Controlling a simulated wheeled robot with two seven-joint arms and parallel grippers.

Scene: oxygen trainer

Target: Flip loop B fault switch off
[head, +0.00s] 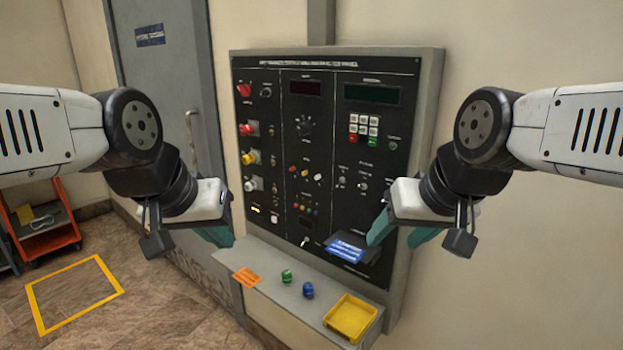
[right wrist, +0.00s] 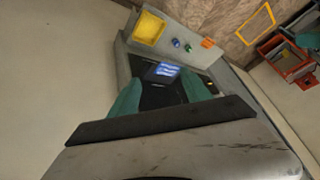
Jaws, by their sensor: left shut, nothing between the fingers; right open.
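The black control panel (head: 325,130) stands on the wall in the head view, with buttons, knobs and small toggles. Its labels are too small to read, so I cannot tell which toggle is the loop B fault switch. Small toggles show in the right column (head: 363,186) and low in the middle column (head: 304,242). My left gripper (head: 217,237) is shut and empty at the panel's lower left side. My right gripper (head: 400,234) is open and empty before the panel's lower right. Its two teal fingers show apart in the right wrist view (right wrist: 162,94).
A blue card (head: 349,247) is at the panel's lower right, near my right gripper. The grey ledge (head: 262,259) below bears an orange tag (head: 247,277), a green item (head: 286,276), a blue item (head: 308,290) and a yellow tray (head: 350,317). A red cart (head: 42,222) stands at left.

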